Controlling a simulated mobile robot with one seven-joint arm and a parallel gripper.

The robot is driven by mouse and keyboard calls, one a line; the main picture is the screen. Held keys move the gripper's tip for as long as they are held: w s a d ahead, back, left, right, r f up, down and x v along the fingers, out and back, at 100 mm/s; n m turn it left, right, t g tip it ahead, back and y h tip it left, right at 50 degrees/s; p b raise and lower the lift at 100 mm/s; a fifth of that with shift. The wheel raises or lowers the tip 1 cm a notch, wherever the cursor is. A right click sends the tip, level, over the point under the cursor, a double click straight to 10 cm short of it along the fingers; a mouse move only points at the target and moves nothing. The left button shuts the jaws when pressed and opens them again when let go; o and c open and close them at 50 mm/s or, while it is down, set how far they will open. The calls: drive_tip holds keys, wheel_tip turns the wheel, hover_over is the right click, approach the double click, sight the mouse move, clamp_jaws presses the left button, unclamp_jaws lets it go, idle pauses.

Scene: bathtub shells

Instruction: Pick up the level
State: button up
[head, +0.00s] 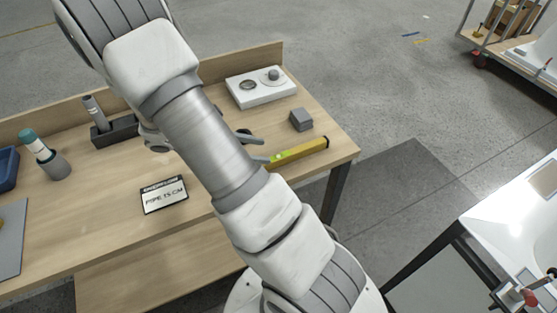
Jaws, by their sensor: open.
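The level (303,151) is a yellow bar with a green vial and a dark end. It lies on the wooden table (110,231) near its right edge, and its left end is hidden behind my arm.
A white box with round fittings (261,87) and a small grey block (301,119) stand behind the level. A sign (164,195), a teal-capped bottle (45,155) and a dark holder (114,131) are left.

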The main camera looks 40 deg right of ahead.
sight(278, 157)
drive_tip(key=x, duration=0.4)
drive_tip(key=shift+s+a+f+b, duration=0.15)
drive_tip(key=shift+a+f+b, duration=0.15)
drive_tip(key=shift+b, duration=0.1)
drive_tip(key=shift+s+d+f, duration=0.2)
drive_tip(key=shift+d, duration=0.3)
clamp_jaws()
